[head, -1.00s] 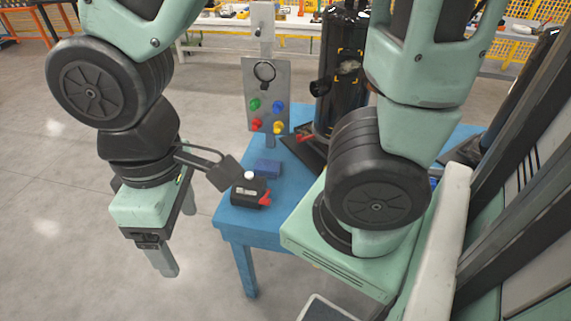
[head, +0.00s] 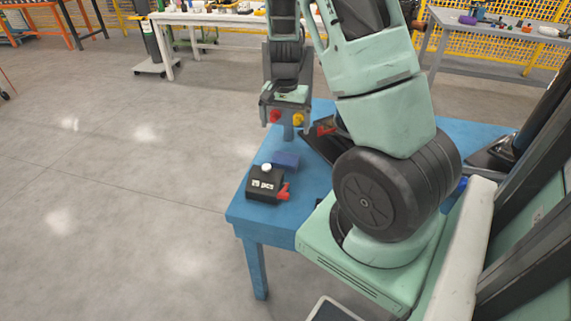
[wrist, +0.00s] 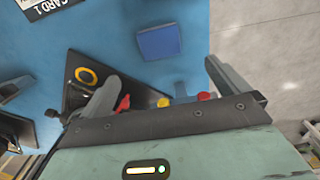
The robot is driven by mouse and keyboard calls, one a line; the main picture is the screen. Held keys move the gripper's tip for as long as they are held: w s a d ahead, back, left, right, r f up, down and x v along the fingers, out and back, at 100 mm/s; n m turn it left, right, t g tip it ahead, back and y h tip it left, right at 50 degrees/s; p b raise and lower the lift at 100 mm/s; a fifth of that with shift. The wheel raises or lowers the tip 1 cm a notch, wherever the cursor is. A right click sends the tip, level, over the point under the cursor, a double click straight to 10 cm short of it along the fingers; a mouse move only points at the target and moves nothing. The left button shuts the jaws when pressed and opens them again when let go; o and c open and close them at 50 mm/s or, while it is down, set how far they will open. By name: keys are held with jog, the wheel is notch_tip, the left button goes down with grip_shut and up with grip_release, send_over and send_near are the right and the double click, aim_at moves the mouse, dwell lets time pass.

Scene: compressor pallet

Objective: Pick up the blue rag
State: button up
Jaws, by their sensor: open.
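The blue rag (head: 286,160) looks like a folded, dark blue square lying flat on the lighter blue table (head: 240,212), just behind a black box. In the wrist view the rag (wrist: 159,42) lies at upper centre, beyond my fingertips. My gripper (head: 288,118) is open and points down above the table's far left edge, in front of the button panel. In the wrist view my gripper (wrist: 163,74) has its fingers spread wide with nothing held between them. The rag is apart from both fingers and fully visible.
A black box (head: 265,184) with a white knob and red lever stands beside the rag. The panel's red button (head: 275,116) and yellow button (head: 299,119) show near my fingers. Open floor (head: 120,190) lies left.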

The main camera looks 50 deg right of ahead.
aim_at(285, 158)
notch_tip(285, 158, down, 12)
jog(key=shift+f+b, duration=0.15)
jog(key=shift+b, duration=0.35)
jog(key=c, duration=1)
